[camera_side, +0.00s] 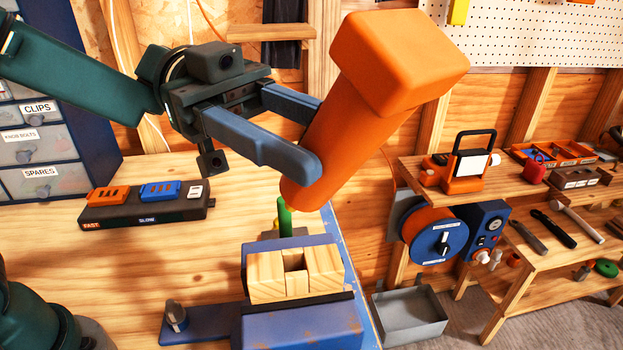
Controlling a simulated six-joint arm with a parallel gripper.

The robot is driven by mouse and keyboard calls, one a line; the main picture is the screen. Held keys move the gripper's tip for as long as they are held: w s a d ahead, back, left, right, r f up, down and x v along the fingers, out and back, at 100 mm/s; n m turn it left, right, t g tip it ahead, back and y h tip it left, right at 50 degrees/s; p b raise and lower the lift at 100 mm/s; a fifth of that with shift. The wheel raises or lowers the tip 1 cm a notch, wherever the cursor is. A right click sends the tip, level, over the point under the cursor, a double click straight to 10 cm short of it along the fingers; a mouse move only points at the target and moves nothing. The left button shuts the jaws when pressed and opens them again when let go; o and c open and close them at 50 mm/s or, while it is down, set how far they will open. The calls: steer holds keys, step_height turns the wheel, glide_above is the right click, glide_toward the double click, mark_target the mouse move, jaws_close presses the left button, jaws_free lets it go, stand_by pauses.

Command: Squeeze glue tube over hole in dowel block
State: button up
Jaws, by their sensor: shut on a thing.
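The glue tube (345,130) is a large orange body with a squared, wider end at the upper right. It tilts, with its narrow end pointing down and left. My gripper (308,140) is shut around the tube's middle with its two blue fingers. The wooden dowel block (283,278) sits in a blue vise (290,325) below. A dark square gap, looking like its hole, shows at the block's top middle. The tube's lower end is above and behind the block in the picture, apart from it. A green upright piece (285,216) shows just below the tube; whether it belongs to the tube is unclear.
A dark box with orange and blue switches (147,205) lies on the bench at left. Drawers (45,150) stand behind it. A grey bin (408,314) is right of the vise. Shelves (560,200) with tools stand at right.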

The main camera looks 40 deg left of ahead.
step_height(320, 180, down, 7)
steer(key=shift+r, duration=0.2)
stand_by(0.5)
steer(key=shift+c, duration=0.9)
steer(key=shift+r, duration=0.1)
stand_by(0.3)
steer(key=shift+r, duration=2.95)
steer(key=t+y, duration=0.1)
steer(key=y, duration=0.3)
steer(key=shift+y, duration=0.4)
steer(key=t+y, duration=0.1)
steer(key=y, duration=0.3)
steer(key=shift+m+y, duration=0.4)
